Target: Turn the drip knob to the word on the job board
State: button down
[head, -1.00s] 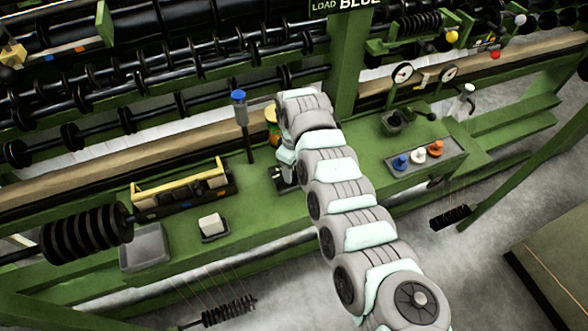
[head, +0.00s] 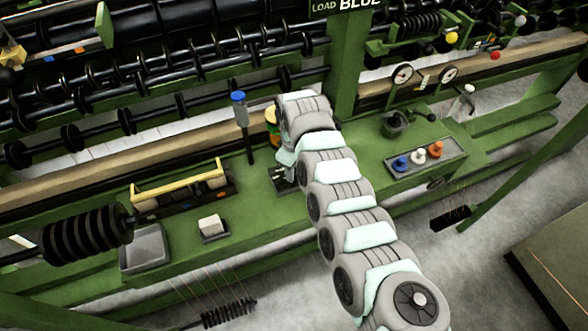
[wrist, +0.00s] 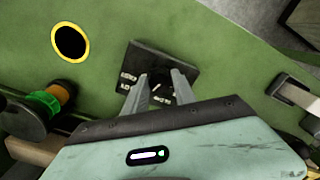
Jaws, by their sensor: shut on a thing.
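The drip knob's dark square plate (wrist: 150,58) lies on the green bench in the wrist view, with small white labels too small to read. My gripper (wrist: 164,84) reaches over the plate, its two grey fingers shut on the drip knob (wrist: 160,91), which is dark and mostly hidden between them. Its pointing direction cannot be told. In the head view my gripper (head: 288,176) is low over the plate (head: 277,183), largely covered by my wrist. The job board (head: 345,6) at the top edge is cut off; it reads "LOAD BLUE" in the visible part.
A blue-topped post (head: 240,110) stands left of my gripper. A green and orange spool (wrist: 45,103) is close by in the wrist view. A yellow-edged box (head: 180,183) is to the left, and a tray (head: 457,149) with blue, white and orange pegs to the right.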

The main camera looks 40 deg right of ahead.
jog(key=shift+r+p, duration=0.15)
jog(key=shift+p, duration=0.35)
jog(key=shift+a+m+p, duration=0.1)
jog(key=shift+m+p, duration=0.3)
jog(key=shift+r+m+p, duration=0.1)
jog(key=shift+m+p, duration=0.5)
jog(key=shift+p, duration=0.15)
jog(key=shift+m+p, duration=0.6)
jog(key=shift+m, duration=0.6)
jog(key=shift+f+m, duration=0.2)
jog(key=shift+m, duration=1.4)
jog(key=c, duration=1)
grip_release()
jog(key=shift+r, duration=0.1)
